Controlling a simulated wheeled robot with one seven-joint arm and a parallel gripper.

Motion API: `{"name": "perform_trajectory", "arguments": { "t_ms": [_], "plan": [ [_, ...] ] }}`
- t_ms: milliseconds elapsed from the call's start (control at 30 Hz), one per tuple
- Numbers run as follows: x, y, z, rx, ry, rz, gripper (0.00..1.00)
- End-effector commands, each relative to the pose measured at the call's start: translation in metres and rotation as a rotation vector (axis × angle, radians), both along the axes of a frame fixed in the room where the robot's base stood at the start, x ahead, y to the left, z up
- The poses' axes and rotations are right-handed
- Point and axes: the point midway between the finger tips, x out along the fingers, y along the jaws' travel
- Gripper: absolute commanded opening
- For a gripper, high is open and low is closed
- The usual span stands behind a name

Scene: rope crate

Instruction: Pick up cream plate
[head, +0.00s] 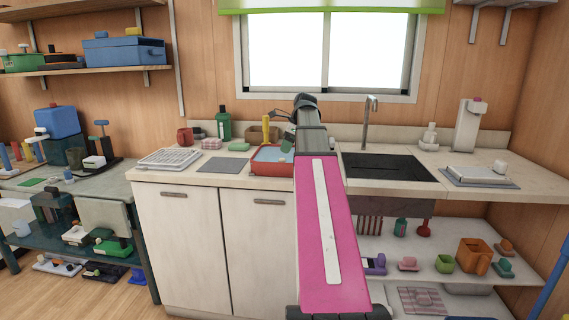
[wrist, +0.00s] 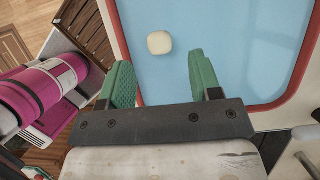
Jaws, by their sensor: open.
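A small cream rounded-square piece (wrist: 159,43) lies on the blue floor of a red-rimmed tray (wrist: 140,90); it is the only cream thing I see there that could be the cream plate. In the head view the red tray (head: 259,168) stands on the counter, partly behind my arm, and I cannot make out the cream piece. My gripper (wrist: 160,72) is open and empty, its two green fingers apart over the tray. The cream piece is beyond the fingertips, roughly between their lines. Its height under them is hard to tell.
A white dish rack (head: 170,158), a green bottle (head: 224,124) and a yellow item (head: 266,128) stand on the counter left of and behind the tray. A dark sink (head: 385,168) with a faucet (head: 369,115) is to the right. Some grey counter left of the tray is clear.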

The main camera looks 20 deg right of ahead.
Motion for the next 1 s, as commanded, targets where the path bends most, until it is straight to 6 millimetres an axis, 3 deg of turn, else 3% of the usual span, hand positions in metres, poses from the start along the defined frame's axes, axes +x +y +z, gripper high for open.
{"name": "perform_trajectory", "arguments": {
  "t_ms": [333,633,900,1000],
  "plan": [
    [0.004,0.006,-0.025,0.0,0.0,0.0,0.58],
    [0.011,0.015,-0.06,0.0,0.0,0.001,0.58],
    [0.013,0.016,-0.063,0.0,0.0,0.001,0.58],
    [0.013,0.015,-0.063,0.0,0.0,0.001,0.25]
  ]
}}
